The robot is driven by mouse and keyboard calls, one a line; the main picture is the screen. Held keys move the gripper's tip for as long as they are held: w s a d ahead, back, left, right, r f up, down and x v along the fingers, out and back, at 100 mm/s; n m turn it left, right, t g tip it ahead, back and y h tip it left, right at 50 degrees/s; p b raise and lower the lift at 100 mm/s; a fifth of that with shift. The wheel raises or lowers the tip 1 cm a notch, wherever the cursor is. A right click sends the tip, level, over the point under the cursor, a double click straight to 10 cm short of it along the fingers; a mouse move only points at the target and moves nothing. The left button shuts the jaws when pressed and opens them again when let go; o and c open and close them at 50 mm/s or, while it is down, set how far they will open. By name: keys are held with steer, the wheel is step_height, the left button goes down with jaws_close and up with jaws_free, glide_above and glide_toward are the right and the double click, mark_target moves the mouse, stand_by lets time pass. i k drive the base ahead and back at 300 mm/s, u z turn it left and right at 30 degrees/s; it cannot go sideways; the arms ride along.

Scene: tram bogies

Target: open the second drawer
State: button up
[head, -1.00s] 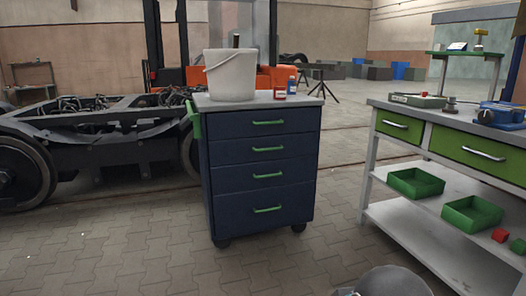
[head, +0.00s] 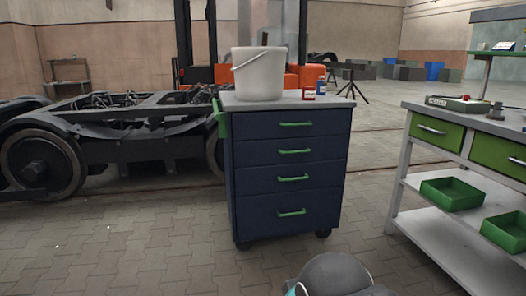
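A dark blue drawer cabinet (head: 290,223) on castors stands near the middle of the head view. It has a grey top and several drawers with green bar handles, all shut. The second drawer from the top (head: 260,154) has a green handle (head: 294,151) and sits flush with the front. A rounded grey part of my arm (head: 335,273) shows at the bottom edge, in front of and below the cabinet. My gripper is not in view.
A workbench (head: 400,190) with green drawers and trays is at right. A bogie (head: 120,140) is behind at left. Paved floor before the cabinet is clear.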

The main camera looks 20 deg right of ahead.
mark_target(262, 152)
steer(key=z, duration=0.05)
steer(key=i, duration=0.9)
steer(key=z, duration=0.75)
